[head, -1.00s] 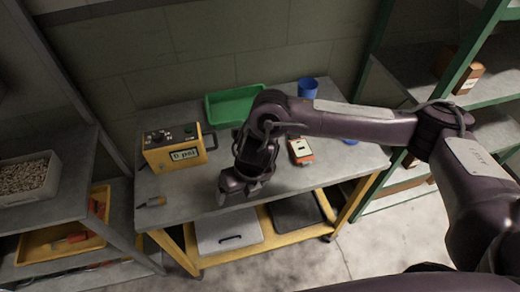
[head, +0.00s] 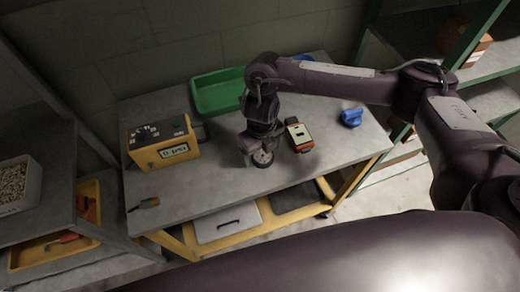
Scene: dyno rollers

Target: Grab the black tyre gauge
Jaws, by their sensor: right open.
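A small round dial with a dark rim (head: 263,158), which looks like the black tyre gauge, shows at the tips of my right gripper (head: 257,152), over the middle of the grey workbench (head: 200,190). The gripper points down and its jaws are open around or beside the dial; I cannot tell which. The rest of the gauge is hidden by the gripper. My left gripper is not in view.
An orange handheld meter (head: 299,135) lies just right of the gripper. A yellow box reading 0 psi (head: 160,142), a green tray (head: 218,95), a blue object (head: 351,117) and a small brush-like tool (head: 145,204) are also on the bench. Its front middle is clear.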

